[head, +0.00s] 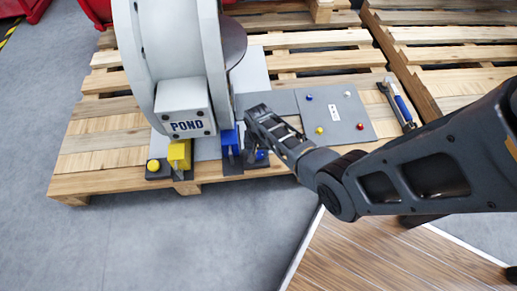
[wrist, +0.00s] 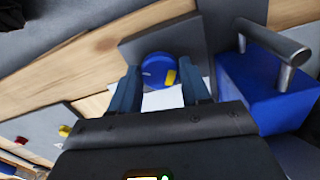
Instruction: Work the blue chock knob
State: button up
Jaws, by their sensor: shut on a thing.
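The blue chock knob (wrist: 155,68) is a round blue dial with a yellow mark, set on a dark square plate (wrist: 135,45). In the wrist view my gripper (wrist: 160,78) has one finger on each side of it and is shut on it. In the head view a bit of the blue knob (head: 261,155) shows beside my gripper, which hides most of it. The blue chock (wrist: 250,95), a block with a metal handle, stands to the right of the knob in the wrist view. In the head view the blue chock (head: 230,138) is left of my gripper.
A yellow chock (head: 179,153) and yellow knob (head: 153,165) are at the left, below the large grey POND housing (head: 182,105). A grey panel (head: 345,95) with small coloured buttons lies right of my gripper. A blue-handled tool (head: 402,108) lies on the pallet (head: 110,185).

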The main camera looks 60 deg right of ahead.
aim_at(258, 153)
jog(key=m+p, duration=0.1)
jog(key=m, duration=0.3)
jog(key=shift+m, duration=0.4)
jog(key=m+p, duration=0.1)
jog(key=m, duration=0.3)
jog(key=shift+m, duration=0.3)
jog(key=o, duration=1.1)
jog(key=shift+c, duration=0.2)
notch_tip(258, 153, up, 8)
jog(key=p, duration=0.4)
jog(key=shift+f, duration=0.1)
